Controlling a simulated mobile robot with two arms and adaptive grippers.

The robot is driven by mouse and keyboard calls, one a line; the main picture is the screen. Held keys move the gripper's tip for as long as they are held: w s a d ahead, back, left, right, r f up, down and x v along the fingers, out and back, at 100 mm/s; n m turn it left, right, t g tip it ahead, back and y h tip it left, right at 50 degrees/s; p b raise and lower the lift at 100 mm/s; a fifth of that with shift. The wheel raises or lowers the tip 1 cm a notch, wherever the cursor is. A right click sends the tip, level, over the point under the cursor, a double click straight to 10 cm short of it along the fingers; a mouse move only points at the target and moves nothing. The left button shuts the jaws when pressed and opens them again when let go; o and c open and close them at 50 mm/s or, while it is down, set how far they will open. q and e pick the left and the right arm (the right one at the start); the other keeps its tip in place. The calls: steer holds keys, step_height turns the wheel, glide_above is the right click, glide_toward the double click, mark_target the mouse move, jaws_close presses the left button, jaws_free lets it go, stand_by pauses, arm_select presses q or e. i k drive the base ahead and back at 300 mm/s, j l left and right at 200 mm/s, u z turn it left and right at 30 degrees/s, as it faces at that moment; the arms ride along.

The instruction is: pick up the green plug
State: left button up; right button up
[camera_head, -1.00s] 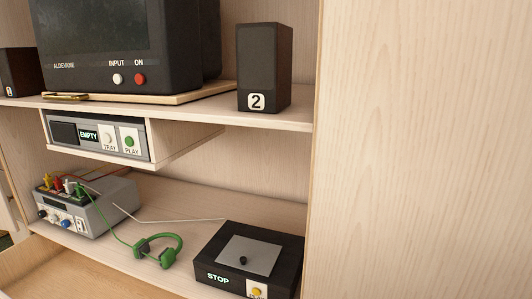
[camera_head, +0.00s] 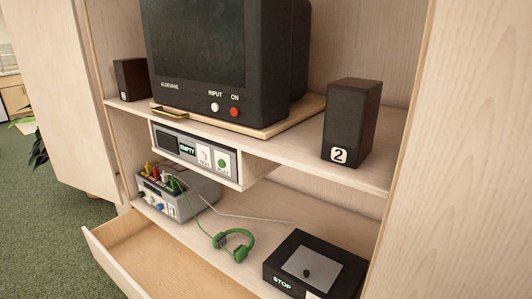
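A green plug (camera_head: 175,184) sits at the top of a small grey box (camera_head: 193,200) on the lower shelf, at the right end of a row of coloured plugs. A green cable runs from it to green headphones (camera_head: 237,246) lying on the shelf to the right. The plug is small, and I cannot tell how deep it sits in its socket. Neither of my grippers is in view.
Yellow and red plugs (camera_head: 165,177) crowd beside the green one. A player (camera_head: 200,150) hangs under the upper shelf just above. A black box (camera_head: 315,265) stands at right. An open, seemingly empty drawer (camera_head: 165,255) juts out below. Green carpet (camera_head: 45,225) is clear at left.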

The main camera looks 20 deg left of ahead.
mark_target(174, 184)
steer(key=u, duration=1.45)
steer(key=z, duration=0.6)
steer(key=i+j+z, duration=0.2)
steer(key=j+z, duration=0.2)
steer(key=i+j+z, duration=0.1)
steer(key=j+z, duration=0.3)
steer(key=i+j+z, duration=0.1)
steer(key=j+z, duration=0.3)
steer(key=l, duration=0.15)
